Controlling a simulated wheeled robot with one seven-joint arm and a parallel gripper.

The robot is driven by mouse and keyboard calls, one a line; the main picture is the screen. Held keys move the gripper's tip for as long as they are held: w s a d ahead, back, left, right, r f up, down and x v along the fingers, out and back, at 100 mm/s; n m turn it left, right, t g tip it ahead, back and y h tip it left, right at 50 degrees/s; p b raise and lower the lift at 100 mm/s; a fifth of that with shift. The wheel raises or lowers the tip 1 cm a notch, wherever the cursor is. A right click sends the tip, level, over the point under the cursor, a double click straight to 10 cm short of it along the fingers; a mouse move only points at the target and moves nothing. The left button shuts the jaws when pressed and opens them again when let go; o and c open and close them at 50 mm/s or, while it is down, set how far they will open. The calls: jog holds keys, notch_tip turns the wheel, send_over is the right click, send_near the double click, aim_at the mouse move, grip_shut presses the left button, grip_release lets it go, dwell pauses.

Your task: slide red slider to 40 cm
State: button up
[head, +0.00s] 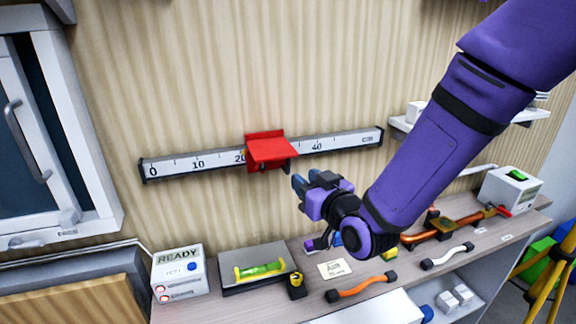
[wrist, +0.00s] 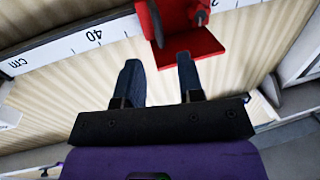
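The red slider (head: 270,150) sits on the white ruler rail (head: 215,162) on the wall, just right of the 20 mark and left of the 40 mark. It hides the scale behind it. In the wrist view the red slider (wrist: 200,42) is at the top, with the rail (wrist: 65,48) and its 40 mark to its left, seen upside down. My gripper (head: 305,182) is below and right of the slider in the head view. In the wrist view my gripper (wrist: 160,72) has its two dark fingers apart with nothing between them. One fingertip appears close to the slider; contact is unclear.
A shelf (head: 210,308) below holds a READY box (head: 180,273), a green level (head: 260,270), an orange handle (head: 361,285) and a white handle (head: 447,255). A window (head: 45,130) is at the left. The wall around the rail is clear.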

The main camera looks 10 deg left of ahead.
aim_at(289, 166)
jog(key=x, duration=0.8)
jog(key=shift+c, duration=0.5)
jog(key=shift+w, duration=0.1)
grip_shut()
